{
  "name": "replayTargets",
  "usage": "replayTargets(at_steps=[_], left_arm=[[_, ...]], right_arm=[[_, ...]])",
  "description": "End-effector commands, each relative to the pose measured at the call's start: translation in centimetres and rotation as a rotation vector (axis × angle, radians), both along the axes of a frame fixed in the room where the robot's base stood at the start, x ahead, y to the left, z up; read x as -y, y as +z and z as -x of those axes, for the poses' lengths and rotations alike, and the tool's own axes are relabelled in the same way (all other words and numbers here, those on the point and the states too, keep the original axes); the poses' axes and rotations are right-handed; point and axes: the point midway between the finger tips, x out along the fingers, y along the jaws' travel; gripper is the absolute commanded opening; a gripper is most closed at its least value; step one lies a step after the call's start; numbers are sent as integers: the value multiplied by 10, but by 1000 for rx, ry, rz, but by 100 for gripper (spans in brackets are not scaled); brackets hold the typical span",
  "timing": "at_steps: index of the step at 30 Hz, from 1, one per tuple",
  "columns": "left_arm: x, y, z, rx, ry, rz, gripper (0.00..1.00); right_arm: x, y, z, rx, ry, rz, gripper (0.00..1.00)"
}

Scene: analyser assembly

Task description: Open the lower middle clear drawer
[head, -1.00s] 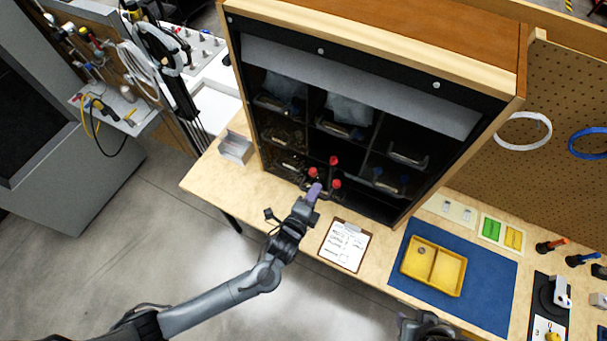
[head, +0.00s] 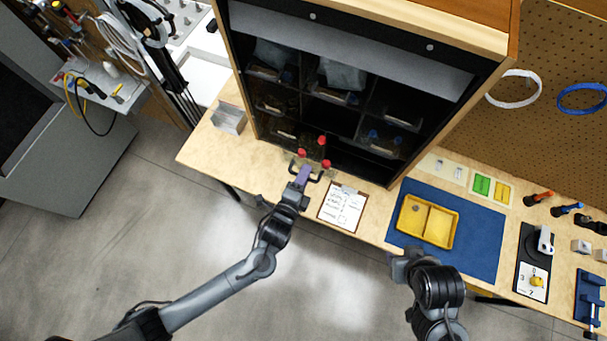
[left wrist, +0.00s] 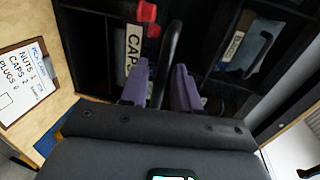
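The lower middle clear drawer holds red caps (head: 322,141) and stands partly out of the cabinet's bottom row. In the left wrist view its front carries a CAPS label (left wrist: 133,50) and a dark bar handle (left wrist: 169,55). My left gripper (head: 303,174) is at the drawer front.
The dark cabinet (head: 312,16) holds other clear drawers around this one. A clipboard (head: 342,207) lies right of my left gripper. A yellow tray (head: 427,221) sits on a blue mat (head: 487,243).

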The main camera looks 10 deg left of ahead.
Motion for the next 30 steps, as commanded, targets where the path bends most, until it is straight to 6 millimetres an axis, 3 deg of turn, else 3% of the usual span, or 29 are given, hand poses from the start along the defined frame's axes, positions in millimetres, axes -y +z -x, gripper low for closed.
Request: replayTargets(at_steps=[11, 24, 30], left_arm=[[-2, 0, 8, -2, -1, -1, 31], [-19, 14, 74, -3, -2, 0, 31], [-24, 20, 96, -2, -1, -1, 31]], right_arm=[[0, -1, 0, 0, 1, 1, 43], [-1, -10, 0, 0, -4, -5, 43], [-2, -13, -1, 1, -5, -7, 43]])
